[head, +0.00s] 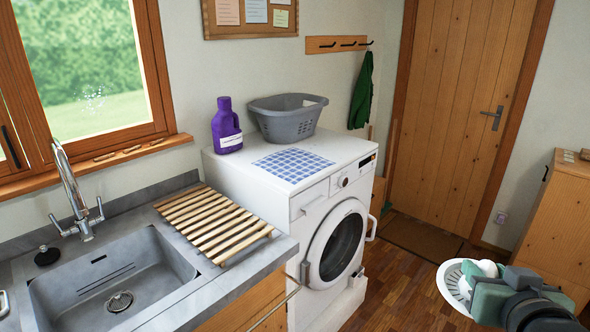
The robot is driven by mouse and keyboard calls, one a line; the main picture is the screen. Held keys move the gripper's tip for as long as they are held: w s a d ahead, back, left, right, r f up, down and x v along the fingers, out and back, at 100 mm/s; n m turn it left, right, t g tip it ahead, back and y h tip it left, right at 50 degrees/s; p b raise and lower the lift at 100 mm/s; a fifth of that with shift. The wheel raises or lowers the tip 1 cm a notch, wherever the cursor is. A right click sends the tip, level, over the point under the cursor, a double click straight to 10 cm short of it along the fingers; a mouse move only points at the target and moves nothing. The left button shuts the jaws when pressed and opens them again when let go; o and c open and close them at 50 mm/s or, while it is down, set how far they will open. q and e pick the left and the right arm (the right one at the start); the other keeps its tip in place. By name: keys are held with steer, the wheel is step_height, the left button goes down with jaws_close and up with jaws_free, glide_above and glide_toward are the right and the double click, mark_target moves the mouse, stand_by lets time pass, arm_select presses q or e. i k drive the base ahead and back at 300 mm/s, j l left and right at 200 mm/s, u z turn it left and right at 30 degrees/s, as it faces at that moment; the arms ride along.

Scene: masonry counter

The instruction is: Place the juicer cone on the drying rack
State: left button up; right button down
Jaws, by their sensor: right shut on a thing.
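The drying rack (214,224) is a set of pale wooden slats lying flat on the grey counter, right of the sink. It is bare. My right gripper (486,283) is at the lower right, far from the rack and over the floor side of the room. It is shut on the juicer cone (454,286), a round white piece with a slotted rim and a rounded white middle. The gripper hides part of the cone. My left gripper is not in view.
A grey sink (165,262) with a tall tap (72,190) is left of the rack. A white washing machine (312,235) right of the rack carries a purple bottle (227,127), a grey basket (287,122) and a checked cloth (293,165). A wooden cabinet (560,225) stands at right.

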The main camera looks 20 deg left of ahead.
mark_target(197, 205)
steer(key=i+u, duration=0.1)
steer(key=u, duration=1.35)
steer(key=i+l+u, duration=0.15)
steer(key=i+l, duration=0.2)
steer(key=i, duration=0.25)
steer(key=i+l+u, duration=0.1)
steer(key=i+l, duration=0.25)
steer(key=i, duration=0.2)
